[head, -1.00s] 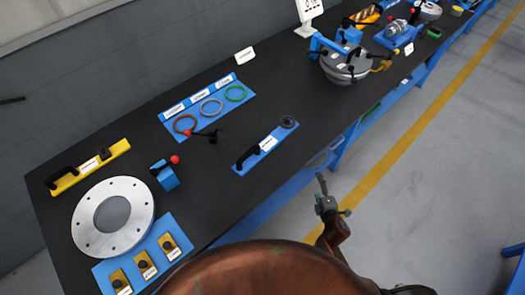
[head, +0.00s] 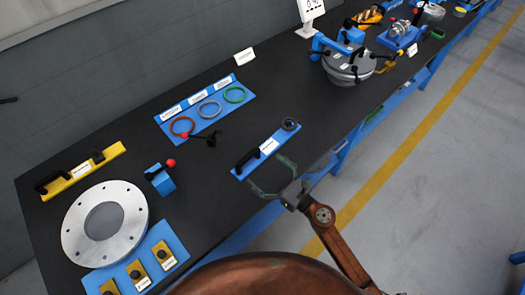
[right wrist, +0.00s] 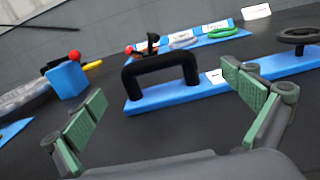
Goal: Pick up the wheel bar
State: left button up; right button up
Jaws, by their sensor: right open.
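The wheel bar (head: 268,148) is a flat blue bar with a black arched handle at one end and a small dark wheel at the other. It lies on the black table near the front edge. In the right wrist view the bar (right wrist: 205,88) lies ahead, with its handle between and beyond the fingers and its wheel at the upper right. My right gripper (head: 266,177) is open and empty, just on the near side of the handle. Its green-padded fingers (right wrist: 168,105) are spread wide and appear apart from the handle. My left gripper is not in view.
A blue block with a red-knobbed lever (head: 161,180) stands left of the bar. A blue ring board (head: 190,128) lies behind it, with another red-knobbed lever (head: 200,138) near it. A large grey flange (head: 75,225) lies left. A grey shell (head: 345,74) stands farther right.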

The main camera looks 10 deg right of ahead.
aim_at(250, 160)
jog(key=x, duration=0.7)
jog(key=shift+a+f, duration=0.3)
jog(key=shift+a, duration=0.2)
jog(key=c, duration=1.8)
jog(key=shift+r, duration=0.15)
jog(key=shift+c, duration=0.4)
